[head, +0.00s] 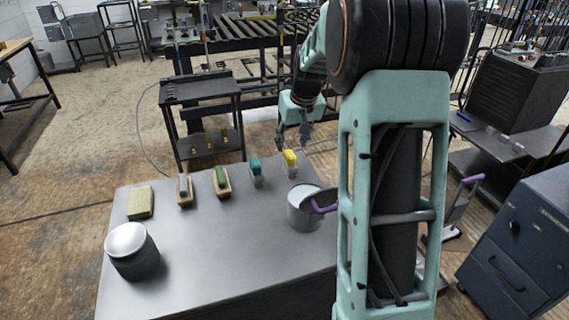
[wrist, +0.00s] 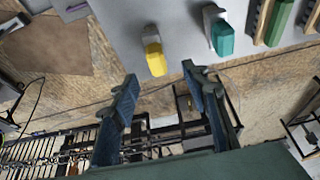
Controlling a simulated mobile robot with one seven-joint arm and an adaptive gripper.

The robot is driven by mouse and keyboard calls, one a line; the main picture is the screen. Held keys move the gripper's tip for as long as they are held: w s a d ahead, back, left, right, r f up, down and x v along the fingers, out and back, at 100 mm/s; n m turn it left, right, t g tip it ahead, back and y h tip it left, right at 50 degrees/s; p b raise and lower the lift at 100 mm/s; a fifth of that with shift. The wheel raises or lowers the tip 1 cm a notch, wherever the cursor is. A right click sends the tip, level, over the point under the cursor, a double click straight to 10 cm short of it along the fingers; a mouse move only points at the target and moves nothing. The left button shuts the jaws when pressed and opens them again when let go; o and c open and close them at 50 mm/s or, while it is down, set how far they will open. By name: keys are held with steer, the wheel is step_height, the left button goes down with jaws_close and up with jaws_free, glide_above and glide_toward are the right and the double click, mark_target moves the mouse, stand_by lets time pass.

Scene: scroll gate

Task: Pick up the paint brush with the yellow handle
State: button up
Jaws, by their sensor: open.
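The paint brush with the yellow handle (head: 290,158) lies near the far edge of the grey table in the head view, its yellow end towards that edge. In the wrist view the yellow handle (wrist: 155,58) shows at the table's edge, with its pale head behind it. My gripper (head: 293,137) is open and empty, above and just beyond the table's far edge, near the yellow handle. In the wrist view its two fingers (wrist: 160,82) are spread apart, and the yellow handle shows beyond the fingertips, apart from them.
A teal-handled brush (head: 256,172) lies just left of the yellow one. Green (head: 221,180) and grey-topped (head: 184,190) wooden brushes and a sponge (head: 140,203) lie further left. A grey pot (head: 303,208) and a dark canister (head: 132,251) stand nearer. The middle of the table (head: 215,250) is clear.

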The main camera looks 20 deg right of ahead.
mark_target(290, 153)
steer(key=x, duration=0.8)
steer(key=shift+w+d+f, duration=0.3)
jaws_close()
